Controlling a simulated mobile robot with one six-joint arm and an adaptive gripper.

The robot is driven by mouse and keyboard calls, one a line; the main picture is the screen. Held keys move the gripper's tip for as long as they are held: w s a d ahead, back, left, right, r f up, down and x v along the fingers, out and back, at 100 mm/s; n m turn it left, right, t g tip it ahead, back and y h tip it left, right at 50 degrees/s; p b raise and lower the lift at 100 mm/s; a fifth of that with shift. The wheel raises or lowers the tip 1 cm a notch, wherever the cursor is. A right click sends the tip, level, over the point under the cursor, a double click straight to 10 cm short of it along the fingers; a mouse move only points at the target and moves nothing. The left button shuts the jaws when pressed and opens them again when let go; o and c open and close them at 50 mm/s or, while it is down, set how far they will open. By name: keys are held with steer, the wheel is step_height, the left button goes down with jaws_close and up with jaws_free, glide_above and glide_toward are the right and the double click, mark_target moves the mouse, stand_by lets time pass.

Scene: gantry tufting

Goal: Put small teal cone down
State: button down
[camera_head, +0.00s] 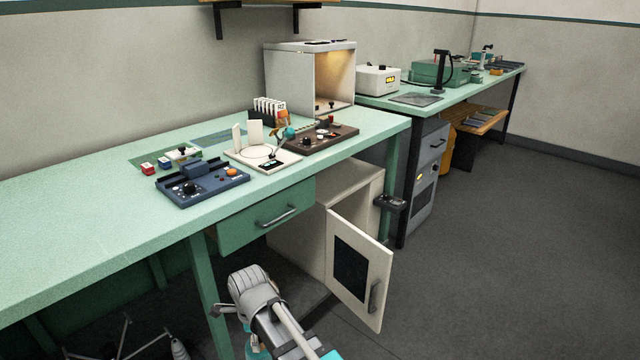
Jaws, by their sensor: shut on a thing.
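My arm reaches in at the bottom middle, in front of the bench, with its grey joint beside the open cabinet door. My gripper's fingers do not show. I cannot make out a cone in its hold. Some teal shows low on my arm, and I cannot tell whether any of it is the cone. On the green bench (80,235), a small rounded teal thing (289,132) sits by an orange piece, near the brown control panel (325,137). It is too small to tell whether it is a cone.
A blue control box (203,187) and a cream plate with uprights (262,159) stand on the bench. An open-fronted box (291,83) is behind. The cabinet door (358,268) hangs open near my arm. The bench's left part and the right floor (500,260) are clear.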

step_height(320, 180, up, 32)
steer(key=p, duration=3.1)
steer(key=shift+r, duration=0.1)
steer(key=shift+d, duration=0.15)
